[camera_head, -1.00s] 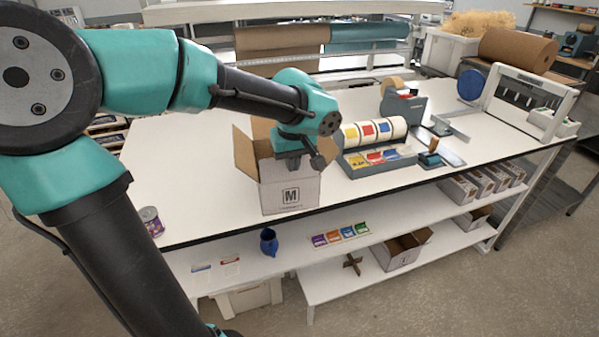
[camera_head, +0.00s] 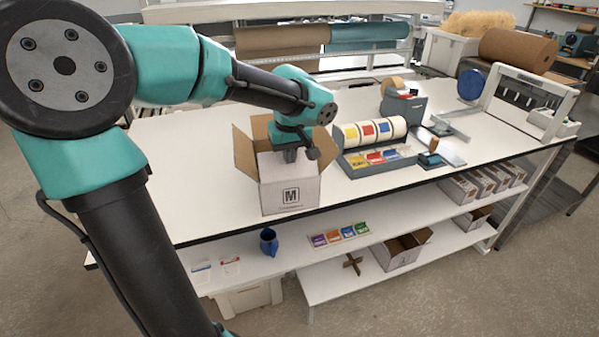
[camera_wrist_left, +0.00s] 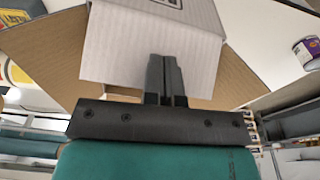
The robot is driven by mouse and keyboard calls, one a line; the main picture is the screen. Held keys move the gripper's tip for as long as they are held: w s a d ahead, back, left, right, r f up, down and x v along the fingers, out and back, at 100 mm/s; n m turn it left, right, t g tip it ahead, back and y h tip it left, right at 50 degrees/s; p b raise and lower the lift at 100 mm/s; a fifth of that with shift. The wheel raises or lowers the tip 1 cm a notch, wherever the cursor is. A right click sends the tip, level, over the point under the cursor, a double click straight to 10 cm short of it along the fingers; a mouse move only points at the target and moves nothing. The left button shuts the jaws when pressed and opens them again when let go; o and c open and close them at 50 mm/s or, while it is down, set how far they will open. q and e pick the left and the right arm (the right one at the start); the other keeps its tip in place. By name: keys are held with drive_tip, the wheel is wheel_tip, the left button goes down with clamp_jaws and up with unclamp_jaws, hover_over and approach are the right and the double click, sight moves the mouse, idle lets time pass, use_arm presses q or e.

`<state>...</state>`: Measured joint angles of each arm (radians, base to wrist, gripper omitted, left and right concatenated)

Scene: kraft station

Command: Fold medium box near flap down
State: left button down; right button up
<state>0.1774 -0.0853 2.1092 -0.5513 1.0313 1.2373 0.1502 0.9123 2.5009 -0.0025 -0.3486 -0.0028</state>
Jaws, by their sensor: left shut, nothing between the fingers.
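The medium box (camera_head: 291,195) stands open-topped on the white table, an M label on its front wall. Its left flap (camera_head: 244,153) and right flap (camera_head: 326,148) stick up and outward, brown inside. The far flap (camera_head: 262,127) is partly hidden by my arm. The near flap (camera_wrist_left: 140,55) shows its white outer face in the left wrist view and leans inward over the opening. My left gripper (camera_head: 290,156) is shut and empty at this flap; its fingertips (camera_wrist_left: 163,60) overlap the white face. I cannot tell whether they touch. My right gripper is not in view.
A grey tray (camera_head: 365,168) with tape rolls and colored packets stands right of the box. A tape dispenser (camera_head: 405,105) is behind it. A can (camera_wrist_left: 305,52) shows in the left wrist view. The table left of the box is clear.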

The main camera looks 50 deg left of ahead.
use_arm(q)
drive_tip(key=shift+w+a+f, duration=0.25)
drive_tip(key=shift+w+a, duration=0.1)
drive_tip(key=shift+a, duration=0.25)
drive_tip(key=shift+w+a+f, duration=0.25)
drive_tip(key=shift+w+a, duration=0.05)
drive_tip(key=shift+a, duration=0.25)
drive_tip(key=shift+f, duration=0.1)
drive_tip(key=shift+w+a+f, duration=0.25)
drive_tip(key=shift+a+f, duration=0.15)
drive_tip(key=shift+f, duration=1.3)
idle(0.5)
wheel_tip(320, 180, up, 9)
idle(1.1)
idle(0.4)
